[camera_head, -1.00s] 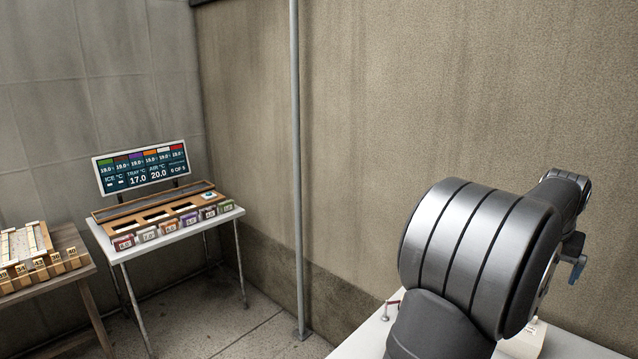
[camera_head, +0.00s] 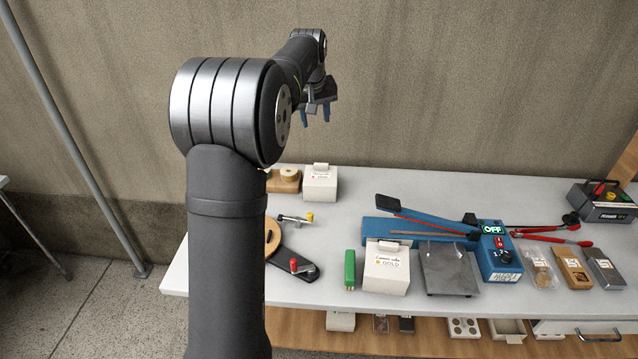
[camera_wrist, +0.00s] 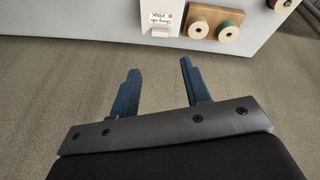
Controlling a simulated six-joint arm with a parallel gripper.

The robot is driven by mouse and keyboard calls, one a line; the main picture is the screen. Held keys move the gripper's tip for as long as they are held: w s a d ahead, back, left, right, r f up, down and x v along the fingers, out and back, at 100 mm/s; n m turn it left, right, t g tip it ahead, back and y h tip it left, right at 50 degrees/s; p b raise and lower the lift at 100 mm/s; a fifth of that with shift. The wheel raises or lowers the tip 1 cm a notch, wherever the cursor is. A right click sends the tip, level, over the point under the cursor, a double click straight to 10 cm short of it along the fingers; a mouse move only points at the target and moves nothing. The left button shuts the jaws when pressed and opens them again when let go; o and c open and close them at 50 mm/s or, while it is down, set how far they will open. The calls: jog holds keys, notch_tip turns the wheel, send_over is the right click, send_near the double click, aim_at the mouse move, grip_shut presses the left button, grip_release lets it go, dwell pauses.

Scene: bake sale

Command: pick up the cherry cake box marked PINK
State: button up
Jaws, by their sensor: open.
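The cherry cake box marked PINK (camera_head: 320,186) is a small white carton with a raised top tab and a label. It stands upright near the back edge of the white table (camera_head: 345,222). In the wrist view the box (camera_wrist: 163,17) is at the top edge and partly cut off, its label upside down. My gripper (camera_head: 316,118) is open and empty. It hangs above and behind the box, apart from it. In the wrist view the two blue fingers (camera_wrist: 159,68) point towards the box with bare background between them.
A wooden stand with spools (camera_head: 287,179) is close beside the box's left side. A similar white box marked GOLD (camera_head: 386,282) stands nearer the front, beside a green object (camera_head: 350,270). A blue sealer (camera_head: 498,265) is to the right. The wall (camera_head: 450,90) rises behind.

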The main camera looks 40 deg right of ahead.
jog(key=w+d+f+n+g, duration=0.2)
jog(key=w+d+f+n, duration=0.35)
jog(key=f+n, duration=0.2)
jog(key=n+g, duration=0.2)
jog(key=n, duration=0.7)
send_near(319, 164)
jog(key=f, duration=0.1)
jog(key=x, duration=0.7)
jog(key=shift+d+f, duration=0.2)
jog(key=shift+f, duration=0.15)
grip_shut()
